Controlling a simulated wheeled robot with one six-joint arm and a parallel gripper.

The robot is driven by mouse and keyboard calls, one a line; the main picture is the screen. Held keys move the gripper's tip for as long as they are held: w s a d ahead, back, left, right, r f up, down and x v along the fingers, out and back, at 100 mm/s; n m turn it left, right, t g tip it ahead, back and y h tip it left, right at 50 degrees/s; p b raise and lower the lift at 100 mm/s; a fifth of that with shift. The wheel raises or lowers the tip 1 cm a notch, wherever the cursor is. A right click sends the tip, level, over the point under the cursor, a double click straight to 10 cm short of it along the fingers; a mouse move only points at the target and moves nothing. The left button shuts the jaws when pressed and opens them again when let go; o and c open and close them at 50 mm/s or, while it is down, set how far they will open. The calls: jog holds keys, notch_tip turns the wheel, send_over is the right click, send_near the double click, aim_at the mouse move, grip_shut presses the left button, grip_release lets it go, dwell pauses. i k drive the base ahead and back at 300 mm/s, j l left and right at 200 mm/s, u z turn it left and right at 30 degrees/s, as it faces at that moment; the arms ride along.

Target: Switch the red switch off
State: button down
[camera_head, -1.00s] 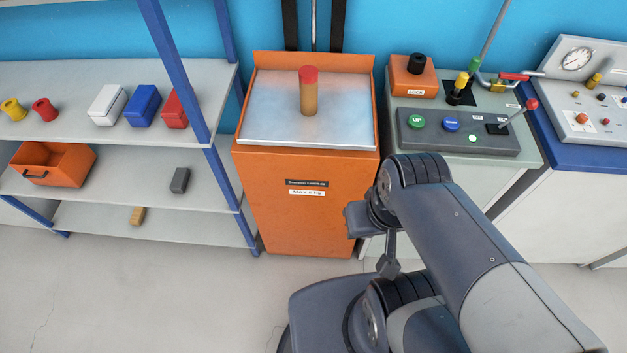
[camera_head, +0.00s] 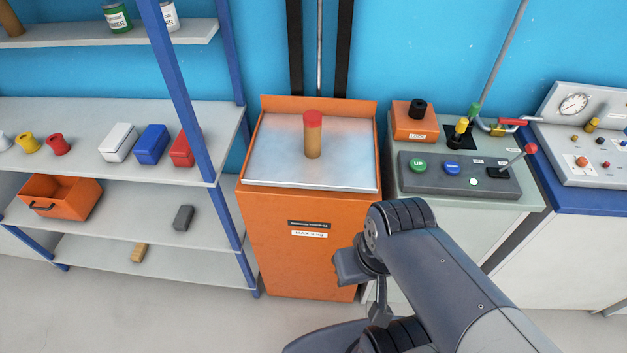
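A lever with a red knob (camera_head: 530,149) stands tilted on the grey control panel (camera_head: 408,178) at the right. The panel also carries a green UP button (camera_head: 418,166) and a blue button (camera_head: 452,168). A red handle (camera_head: 513,122) lies on piping behind the panel. I cannot tell which red part is the switch. The end of my arm, with what may be my gripper (camera_head: 380,312), is folded low in front of the orange cabinet, well apart from the panel. Its fingers do not show clearly, and nothing is seen held.
An orange cabinet (camera_head: 300,245) with a metal top bears a red-capped brown cylinder (camera_head: 313,140). Shelves (camera_head: 75,103) with spools, boxes and an orange bin (camera_head: 60,197) stand left. A blue-topped bench (camera_head: 575,170) with a gauge panel stands right. The floor in front is open.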

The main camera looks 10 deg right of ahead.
aim_at(530, 148)
jog(key=z, duration=1.65)
